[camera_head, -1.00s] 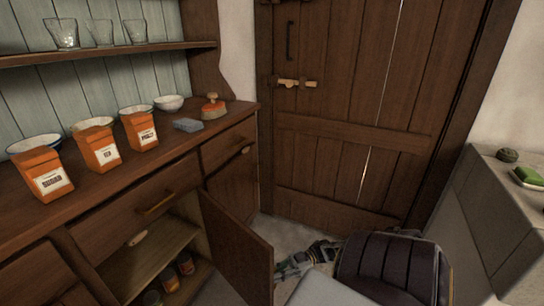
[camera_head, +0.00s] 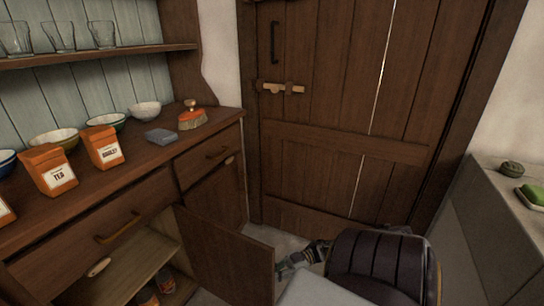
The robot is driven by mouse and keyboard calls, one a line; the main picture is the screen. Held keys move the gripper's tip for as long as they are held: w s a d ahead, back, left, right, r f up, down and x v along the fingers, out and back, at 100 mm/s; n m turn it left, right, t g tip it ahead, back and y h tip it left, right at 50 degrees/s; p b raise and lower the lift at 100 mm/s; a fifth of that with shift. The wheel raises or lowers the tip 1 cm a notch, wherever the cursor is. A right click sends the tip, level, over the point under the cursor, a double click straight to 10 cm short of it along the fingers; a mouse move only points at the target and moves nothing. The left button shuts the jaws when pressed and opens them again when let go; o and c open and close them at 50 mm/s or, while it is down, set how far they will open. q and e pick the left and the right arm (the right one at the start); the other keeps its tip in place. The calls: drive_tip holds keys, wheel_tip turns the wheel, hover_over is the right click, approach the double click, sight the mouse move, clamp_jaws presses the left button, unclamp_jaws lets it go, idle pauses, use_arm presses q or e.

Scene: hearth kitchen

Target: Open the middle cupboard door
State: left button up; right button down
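The middle cupboard door (camera_head: 228,258) stands open, swung out from its right side. Its free edge points toward the right. The opening shows a wooden shelf (camera_head: 130,268) and jars (camera_head: 148,297) low inside. A gripper (camera_head: 296,262), apparently my right one, is low just beyond the door's free edge, above the floor. It is small and partly hidden by my arm, so I cannot tell whether its fingers are open or touch the door. My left gripper is not in view.
The dresser top (camera_head: 150,165) holds orange packets (camera_head: 103,147), bowls (camera_head: 145,110), a grey block (camera_head: 162,137) and a brush (camera_head: 192,119). A closed plank door (camera_head: 340,120) stands behind. A pale stone counter (camera_head: 490,200) is on the right.

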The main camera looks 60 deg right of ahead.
drive_tip(key=shift+s+d+f, duration=0.1)
drive_tip(key=shift+s, duration=0.05)
drive_tip(key=c, duration=1.5)
unclamp_jaws()
drive_tip(key=shift+d, duration=0.15)
drive_tip(key=shift+v, duration=5.8)
